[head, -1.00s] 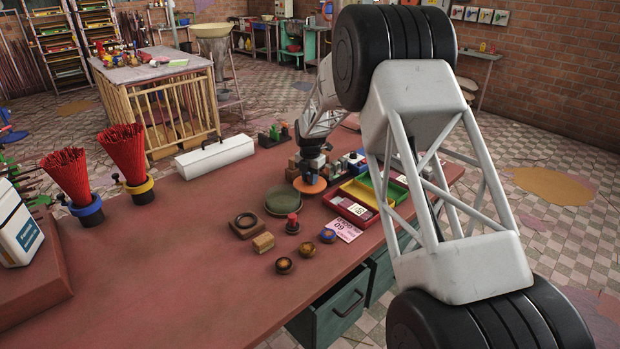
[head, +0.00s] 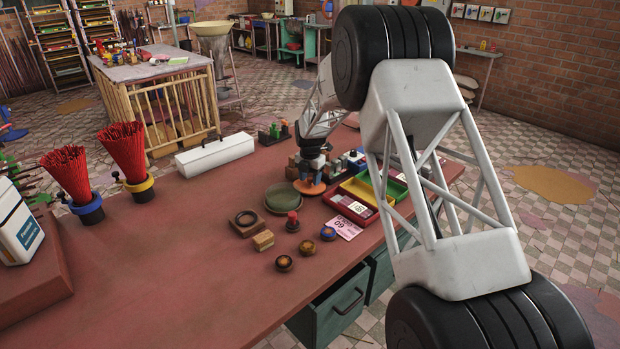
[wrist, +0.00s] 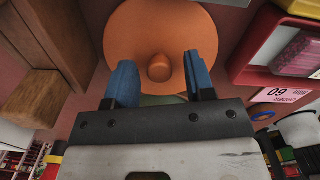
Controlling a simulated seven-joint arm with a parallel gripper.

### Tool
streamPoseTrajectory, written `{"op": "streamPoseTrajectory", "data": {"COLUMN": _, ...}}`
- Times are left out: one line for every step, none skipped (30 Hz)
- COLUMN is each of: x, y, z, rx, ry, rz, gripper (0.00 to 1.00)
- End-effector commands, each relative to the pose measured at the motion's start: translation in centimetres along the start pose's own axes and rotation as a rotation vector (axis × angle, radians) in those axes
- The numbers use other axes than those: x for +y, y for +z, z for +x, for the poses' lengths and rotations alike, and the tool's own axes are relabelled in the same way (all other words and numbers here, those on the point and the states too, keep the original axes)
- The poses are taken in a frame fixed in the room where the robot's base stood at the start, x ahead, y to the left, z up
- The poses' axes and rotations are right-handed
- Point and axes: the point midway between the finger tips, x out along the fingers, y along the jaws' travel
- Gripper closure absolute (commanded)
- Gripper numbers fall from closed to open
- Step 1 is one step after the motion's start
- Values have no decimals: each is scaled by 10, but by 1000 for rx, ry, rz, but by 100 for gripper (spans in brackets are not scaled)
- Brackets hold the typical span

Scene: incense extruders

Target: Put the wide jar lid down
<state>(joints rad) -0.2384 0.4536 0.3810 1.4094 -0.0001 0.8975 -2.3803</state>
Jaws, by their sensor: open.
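The wide jar lid, an orange disc (head: 308,189) with a round central knob, is at the far right part of the red-brown table, right beside the green round dish (head: 282,199). In the wrist view the lid (wrist: 158,25) fills the upper middle. My gripper (wrist: 160,72) is open, with one blue finger on each side of the knob and a gap on both sides. In the head view my gripper (head: 312,176) is directly above the lid. The lid looks low, at about table level; its underside is hidden.
A red tray (head: 350,208) and yellow and green trays stand close to the right of the lid. Wooden blocks are behind it. A red-knobbed stamp (head: 292,221), a pink card (head: 344,228) and small round pieces lie in front. The table's left middle is clear.

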Motion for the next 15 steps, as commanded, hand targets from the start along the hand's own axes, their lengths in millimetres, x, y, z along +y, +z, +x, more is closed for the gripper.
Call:
{"op": "streamPoseTrajectory", "data": {"x": 0, "y": 0, "z": 0, "rx": 0, "ry": 0, "rz": 0, "gripper": 51}}
{"op": "streamPoseTrajectory", "data": {"x": 0, "y": 0, "z": -1, "rx": 0, "ry": 0, "rz": 0, "gripper": 51}}
{"op": "streamPoseTrajectory", "data": {"x": 0, "y": 0, "z": -1, "rx": 0, "ry": 0, "rz": 0, "gripper": 51}}
{"op": "streamPoseTrajectory", "data": {"x": 0, "y": 0, "z": -2, "rx": 0, "ry": 0, "rz": 0, "gripper": 51}}
{"op": "streamPoseTrajectory", "data": {"x": 0, "y": 0, "z": -3, "rx": 0, "ry": 0, "rz": 0, "gripper": 51}}
{"op": "streamPoseTrajectory", "data": {"x": 0, "y": 0, "z": -5, "rx": -1, "ry": 1, "rz": 0, "gripper": 51}}
{"op": "streamPoseTrajectory", "data": {"x": 0, "y": 0, "z": -7, "rx": -1, "ry": 1, "rz": 0, "gripper": 51}}
{"op": "streamPoseTrajectory", "data": {"x": 0, "y": 0, "z": -8, "rx": -1, "ry": 1, "rz": 0, "gripper": 51}}
{"op": "streamPoseTrajectory", "data": {"x": 0, "y": 0, "z": -12, "rx": -1, "ry": 1, "rz": 0, "gripper": 51}}
{"op": "streamPoseTrajectory", "data": {"x": 0, "y": 0, "z": -14, "rx": -1, "ry": 1, "rz": 0, "gripper": 51}}
{"op": "streamPoseTrajectory", "data": {"x": 0, "y": 0, "z": -17, "rx": -1, "ry": 1, "rz": 0, "gripper": 51}}
{"op": "streamPoseTrajectory", "data": {"x": 0, "y": 0, "z": -22, "rx": 0, "ry": 0, "rz": 0, "gripper": 51}}
{"op": "streamPoseTrajectory", "data": {"x": 0, "y": 0, "z": -25, "rx": 0, "ry": 0, "rz": 0, "gripper": 51}}
{"op": "streamPoseTrajectory", "data": {"x": 0, "y": 0, "z": -30, "rx": -1, "ry": 1, "rz": 0, "gripper": 51}}
{"op": "streamPoseTrajectory", "data": {"x": 0, "y": 0, "z": -35, "rx": -1, "ry": 1, "rz": 0, "gripper": 51}}
